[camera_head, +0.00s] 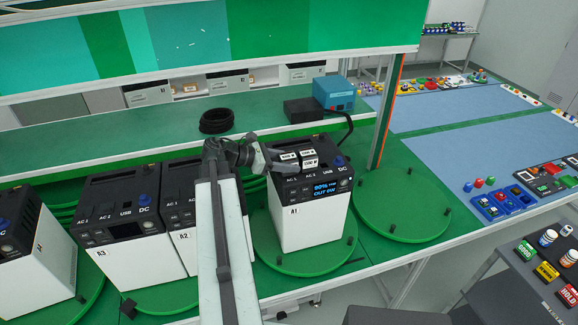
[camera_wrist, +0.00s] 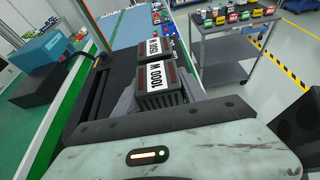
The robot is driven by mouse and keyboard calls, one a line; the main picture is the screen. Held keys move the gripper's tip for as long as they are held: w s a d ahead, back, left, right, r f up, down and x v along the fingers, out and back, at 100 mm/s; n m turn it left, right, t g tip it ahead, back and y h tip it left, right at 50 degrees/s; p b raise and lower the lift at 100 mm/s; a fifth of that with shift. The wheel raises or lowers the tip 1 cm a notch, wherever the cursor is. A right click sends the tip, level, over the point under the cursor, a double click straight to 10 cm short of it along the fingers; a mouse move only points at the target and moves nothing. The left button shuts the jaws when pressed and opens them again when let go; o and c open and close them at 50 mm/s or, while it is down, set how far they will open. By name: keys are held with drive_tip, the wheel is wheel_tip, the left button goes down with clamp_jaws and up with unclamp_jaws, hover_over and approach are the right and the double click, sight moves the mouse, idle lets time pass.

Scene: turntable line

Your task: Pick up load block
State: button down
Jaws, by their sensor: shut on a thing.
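In the wrist view, a dark ribbed load block (camera_wrist: 170,98) with a white "1000 W" label sits between the jaws of my gripper (camera_wrist: 160,88). A second dark block (camera_wrist: 153,48) with a similar label is just beyond it. Small white labels of the load blocks (camera_head: 309,163) show on the unit's top, beside the jaws. My gripper is shut on the near load block. Whether the block touches the unit is unclear.
A blue box (camera_head: 334,92) and a black coil (camera_head: 216,121) are behind. The turntable at right (camera_head: 400,205) is empty.

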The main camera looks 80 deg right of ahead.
drive_tip(key=shift+r, duration=0.1)
wheel_tip(320, 180, up, 10)
drive_tip(key=p, duration=1)
